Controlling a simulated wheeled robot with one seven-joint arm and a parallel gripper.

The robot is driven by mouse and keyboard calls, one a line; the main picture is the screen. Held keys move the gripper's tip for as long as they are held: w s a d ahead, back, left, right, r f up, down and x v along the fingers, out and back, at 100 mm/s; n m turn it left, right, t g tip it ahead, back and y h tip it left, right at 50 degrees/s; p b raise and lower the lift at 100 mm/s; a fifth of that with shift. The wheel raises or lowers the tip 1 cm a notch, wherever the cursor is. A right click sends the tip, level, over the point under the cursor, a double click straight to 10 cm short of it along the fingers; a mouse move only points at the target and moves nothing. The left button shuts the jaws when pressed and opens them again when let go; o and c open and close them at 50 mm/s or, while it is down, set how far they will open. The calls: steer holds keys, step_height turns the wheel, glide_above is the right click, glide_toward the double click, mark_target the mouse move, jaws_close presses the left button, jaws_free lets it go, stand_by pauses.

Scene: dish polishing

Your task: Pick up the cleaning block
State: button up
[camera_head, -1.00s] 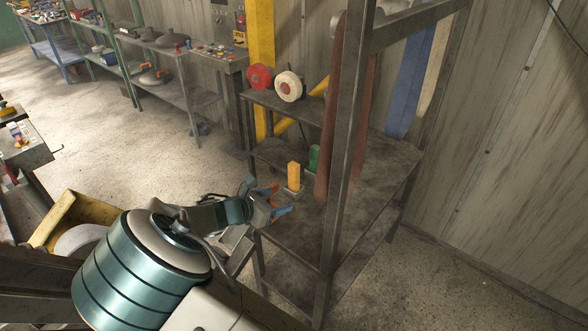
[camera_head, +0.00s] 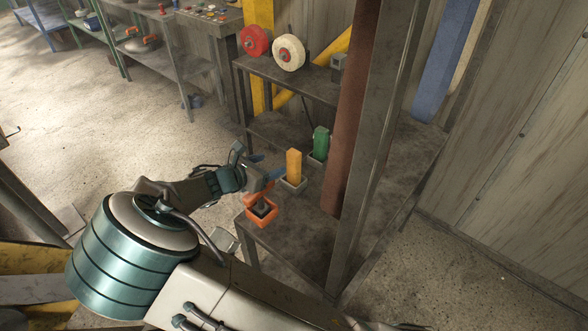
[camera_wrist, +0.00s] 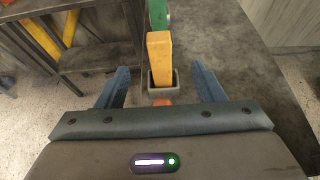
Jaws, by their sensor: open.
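A yellow cleaning block (camera_head: 293,165) stands upright in a small grey holder (camera_head: 292,187) on the metal table. It also shows in the wrist view (camera_wrist: 160,58), between and beyond my fingertips. A green block (camera_head: 320,141) stands in its own holder behind it. An orange holder (camera_head: 262,217) sits nearer, at the table edge, below my gripper; its contents are partly hidden. My gripper (camera_head: 266,169) is open, with blue fingers, just left of the yellow block. In the wrist view my open gripper (camera_wrist: 160,86) has nothing between its fingers that I can see gripped.
A metal post (camera_head: 372,150) and a brown hanging strip (camera_head: 353,115) stand right of the blocks. A shelf (camera_head: 310,84) behind carries a red wheel (camera_head: 254,41) and a white wheel (camera_head: 288,52). The table surface right of the holders is bare.

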mark_target(297, 153)
steer(key=p+x, duration=0.1)
steer(key=x, duration=0.7)
steer(key=shift+w+d+f, duration=0.1)
steer(key=shift+w+d, duration=0.05)
steer(key=shift+w, duration=0.1)
steer(key=x, duration=0.1)
steer(key=p+x, duration=0.1)
steer(key=x, duration=0.2)
steer(key=shift+w+d, duration=0.15)
steer(key=shift+w, duration=0.15)
steer(key=shift+w+d, duration=0.25)
steer(key=shift+w, duration=0.1)
steer(key=c, duration=1)
